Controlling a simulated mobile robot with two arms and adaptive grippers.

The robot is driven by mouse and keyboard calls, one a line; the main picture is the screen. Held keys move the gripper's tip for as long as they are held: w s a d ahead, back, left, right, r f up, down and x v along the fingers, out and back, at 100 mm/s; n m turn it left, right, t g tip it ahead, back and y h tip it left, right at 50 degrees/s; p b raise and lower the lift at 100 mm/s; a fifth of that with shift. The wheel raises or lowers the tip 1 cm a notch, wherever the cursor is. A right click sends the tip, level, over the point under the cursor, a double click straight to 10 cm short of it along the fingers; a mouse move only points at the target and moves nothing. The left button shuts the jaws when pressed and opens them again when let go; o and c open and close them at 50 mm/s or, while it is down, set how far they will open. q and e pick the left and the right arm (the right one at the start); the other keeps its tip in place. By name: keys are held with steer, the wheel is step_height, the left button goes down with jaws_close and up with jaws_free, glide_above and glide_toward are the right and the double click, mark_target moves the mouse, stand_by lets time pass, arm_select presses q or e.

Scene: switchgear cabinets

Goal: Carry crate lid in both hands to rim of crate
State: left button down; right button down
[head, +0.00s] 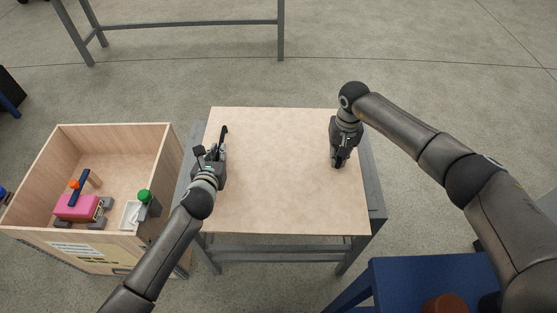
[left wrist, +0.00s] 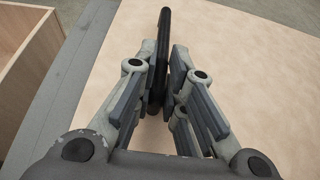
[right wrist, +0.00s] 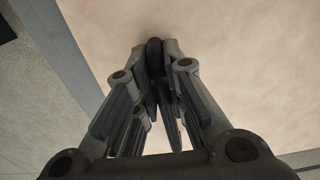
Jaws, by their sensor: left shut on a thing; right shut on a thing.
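The crate lid (head: 280,185) is a flat pale wooden panel over the grey table, with a black handle near each side. My left gripper (head: 216,150) is shut on the left handle (head: 224,133), a black bar that also shows between the fingers in the left wrist view (left wrist: 163,40). My right gripper (head: 339,163) is shut on the right handle, which shows in the right wrist view (right wrist: 153,62) but is mostly hidden in the head view. I cannot tell whether the lid touches the table. The open wooden crate (head: 125,145) stands on the left.
Inside the crate are a pink block (head: 76,207), a green-capped item (head: 145,196), a white tray (head: 130,215) and other small items. The grey table (head: 375,190) shows around the lid. A blue stand (head: 420,280) is at the lower right. A narrow gap separates crate and table.

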arm_select(q)
steer(key=shift+r, duration=0.2)
arm_select(e)
steer(key=shift+w+r, duration=0.1)
steer(key=shift+r, duration=0.1)
